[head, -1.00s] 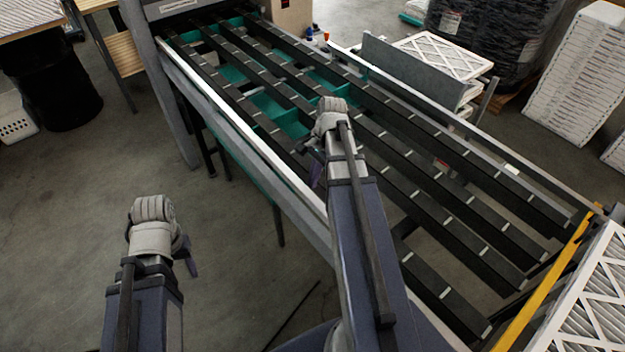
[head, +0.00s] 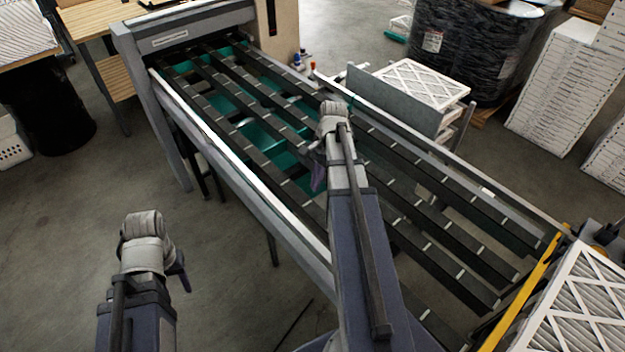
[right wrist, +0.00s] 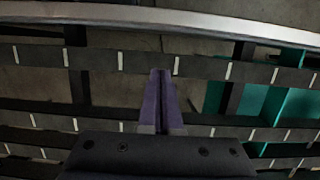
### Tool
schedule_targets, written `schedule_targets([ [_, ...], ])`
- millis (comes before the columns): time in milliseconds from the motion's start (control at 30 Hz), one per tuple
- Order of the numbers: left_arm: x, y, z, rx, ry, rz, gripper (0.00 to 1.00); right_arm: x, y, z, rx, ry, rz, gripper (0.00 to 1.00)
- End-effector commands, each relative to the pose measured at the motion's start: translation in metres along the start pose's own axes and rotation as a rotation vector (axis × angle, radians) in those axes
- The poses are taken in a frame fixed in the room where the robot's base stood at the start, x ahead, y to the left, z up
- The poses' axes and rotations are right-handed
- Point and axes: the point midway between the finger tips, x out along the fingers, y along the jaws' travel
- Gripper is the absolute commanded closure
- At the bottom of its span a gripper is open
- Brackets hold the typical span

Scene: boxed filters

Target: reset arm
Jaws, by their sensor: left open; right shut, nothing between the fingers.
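My left gripper (head: 181,274) hangs low at the left, over the bare floor; only part of its fingers shows past the wrist. It is open and holds nothing. My right gripper (head: 318,178) is over the conveyor (head: 262,130), mostly hidden behind its own wrist in the head view. In the right wrist view the purple fingers of the right gripper (right wrist: 161,75) are together, with nothing between them. They point at the dark slatted belts of the conveyor (right wrist: 110,62); I cannot tell the height above them.
A white-framed filter (head: 575,300) stands at the lower right beside a yellow bar (head: 530,295). More filters (head: 425,82) lie behind the conveyor's far rail. Stacked white boxes (head: 560,90) and a black-wrapped pallet (head: 460,45) stand behind. The floor at left (head: 70,220) is clear.

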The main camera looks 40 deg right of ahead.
Motion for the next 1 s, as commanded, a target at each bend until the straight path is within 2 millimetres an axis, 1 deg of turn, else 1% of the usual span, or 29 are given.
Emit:
schedule_targets([
  [267, 0.002, 0.0, 0.0, 0.0, 0.0, 0.0, 0.48, 0.002, 0.0, 0.001, -0.006, 0.001, 0.001, 1.0],
  [367, 0.009, 0.001, -0.001, 0.001, 0.0, 0.0, 0.48, 0.013, -0.003, 0.015, -0.069, 0.01, 0.013, 1.0],
  [467, 0.023, 0.002, -0.001, 0.002, 0.0, 0.0, 0.48, 0.037, -0.009, 0.046, -0.222, 0.032, 0.04, 1.0],
  [567, 0.04, 0.004, -0.002, 0.003, 0.0, -0.001, 0.48, 0.067, -0.013, 0.089, -0.445, 0.064, 0.08, 1.0],
  [600, 0.047, 0.004, -0.003, 0.004, 0.0, -0.001, 0.48, 0.079, -0.013, 0.107, -0.539, 0.077, 0.096, 1.0],
  [667, 0.056, 0.005, -0.003, 0.005, 0.0, -0.001, 0.48, 0.095, -0.012, 0.132, -0.68, 0.095, 0.122, 1.0],
  [700, 0.062, 0.006, -0.004, 0.006, 0.0, -0.001, 0.48, 0.106, -0.01, 0.148, -0.772, 0.106, 0.139, 1.0],
  [767, 0.072, 0.006, -0.004, 0.007, 0.0, -0.002, 0.48, 0.122, -0.006, 0.172, -0.913, 0.123, 0.165, 1.0],
  [800, 0.078, 0.007, -0.005, 0.008, 0.0, -0.002, 0.48, 0.133, -0.003, 0.187, -1.005, 0.134, 0.183, 1.0],
  [900, 0.093, 0.008, -0.005, 0.01, 0.001, -0.002, 0.48, 0.157, 0.008, 0.222, -1.231, 0.16, 0.226, 1.0],
  [1000, 0.105, 0.009, -0.006, 0.011, 0.001, -0.002, 0.48, 0.177, 0.02, 0.251, -1.432, 0.181, 0.266, 1.0],
])
